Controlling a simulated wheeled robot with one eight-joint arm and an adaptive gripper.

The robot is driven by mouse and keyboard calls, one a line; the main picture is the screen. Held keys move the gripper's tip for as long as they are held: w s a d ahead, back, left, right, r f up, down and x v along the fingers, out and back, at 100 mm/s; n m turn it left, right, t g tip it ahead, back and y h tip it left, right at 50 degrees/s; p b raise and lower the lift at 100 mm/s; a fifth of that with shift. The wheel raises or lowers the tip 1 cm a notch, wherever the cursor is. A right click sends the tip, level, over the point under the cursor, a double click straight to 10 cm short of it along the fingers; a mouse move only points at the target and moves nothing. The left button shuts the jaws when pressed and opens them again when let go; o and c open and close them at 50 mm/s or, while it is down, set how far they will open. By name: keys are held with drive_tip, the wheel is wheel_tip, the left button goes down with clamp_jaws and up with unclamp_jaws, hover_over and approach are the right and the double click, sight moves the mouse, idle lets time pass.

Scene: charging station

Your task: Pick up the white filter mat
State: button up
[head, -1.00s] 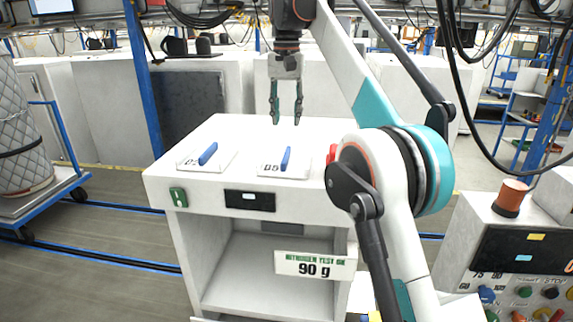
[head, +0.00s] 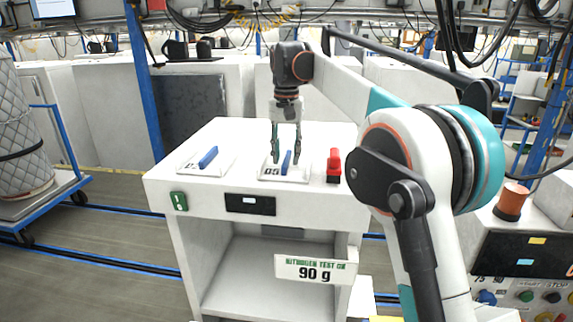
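A flat white plate with a black number and an upright blue handle (head: 286,162) lies on the white cabinet top; I take this plate (head: 299,177) for a white filter mat. A similar white plate (head: 187,167) with a blue handle (head: 208,157) lies to its left. My gripper (head: 286,161) points down over the right plate. Its two fingers are apart, one on each side of the blue handle. I see a gap between the fingers and the handle, and cannot tell whether the fingertips touch the plate.
A red block (head: 333,166) stands right of the plates on the cabinet (head: 225,203). A control console (head: 520,250) stands at the right. The cabinet top behind the plates is clear.

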drive_tip(key=shift+s+f, duration=0.1)
drive_tip(key=shift+f, duration=0.25)
clamp_jaws()
